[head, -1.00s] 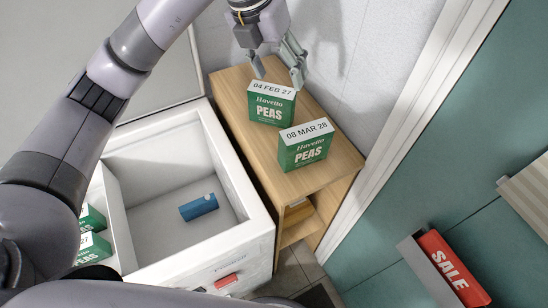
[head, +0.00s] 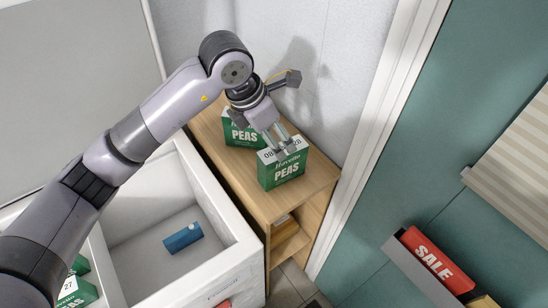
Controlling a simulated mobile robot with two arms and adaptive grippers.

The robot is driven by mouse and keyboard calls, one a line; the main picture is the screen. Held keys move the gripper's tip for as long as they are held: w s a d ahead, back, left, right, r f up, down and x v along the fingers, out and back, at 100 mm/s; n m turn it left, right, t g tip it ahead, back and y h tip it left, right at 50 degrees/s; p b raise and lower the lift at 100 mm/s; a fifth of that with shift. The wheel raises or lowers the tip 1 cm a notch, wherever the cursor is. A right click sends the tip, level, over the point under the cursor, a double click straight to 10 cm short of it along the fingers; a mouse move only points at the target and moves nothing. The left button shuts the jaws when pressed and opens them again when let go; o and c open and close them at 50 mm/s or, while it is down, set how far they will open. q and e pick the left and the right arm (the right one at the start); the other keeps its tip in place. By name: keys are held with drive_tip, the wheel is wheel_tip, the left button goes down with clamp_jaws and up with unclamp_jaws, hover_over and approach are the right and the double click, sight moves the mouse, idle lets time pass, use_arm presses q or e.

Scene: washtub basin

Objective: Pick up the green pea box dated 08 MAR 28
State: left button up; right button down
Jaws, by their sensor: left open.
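The green pea box dated 08 MAR 28 (head: 283,171) stands upright on top of the wooden shelf unit (head: 318,179). Its white top is partly covered by my left gripper (head: 284,149), so only part of the date shows. The left gripper is open, with its fingers pointing down at the top of this box; I cannot tell whether they touch it. A second green pea box (head: 238,132) stands just behind and to the left, its date hidden behind the gripper. My right gripper is not in view.
A white basin (head: 245,226) stands left of the shelf, holding a blue object (head: 183,238) and, in its left compartment, more green boxes (head: 77,293). A wall rises behind the shelf. A red SALE box (head: 436,259) sits in a grey holder at the right.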

sight(282, 164)
use_arm(q)
drive_tip(key=shift+w+d+f, duration=0.15)
drive_tip(key=shift+d+f, duration=0.1)
drive_tip(key=shift+f, duration=0.4)
drive_tip(key=shift+d+f+p, duration=0.1)
drive_tip(key=shift+f+p, duration=0.1)
drive_tip(key=shift+p, duration=0.15)
drive_tip(key=p+x, duration=0.1)
drive_tip(key=x, duration=0.1)
drive_tip(key=p+x, duration=0.1)
drive_tip(key=x, duration=0.1)
drive_tip(key=shift+w+f, duration=0.3)
drive_tip(key=shift+f, duration=0.05)
drive_tip(key=shift+f+b, duration=0.25)
drive_tip(key=shift+b, duration=0.2)
drive_tip(key=shift+c, duration=0.8)
clamp_jaws()
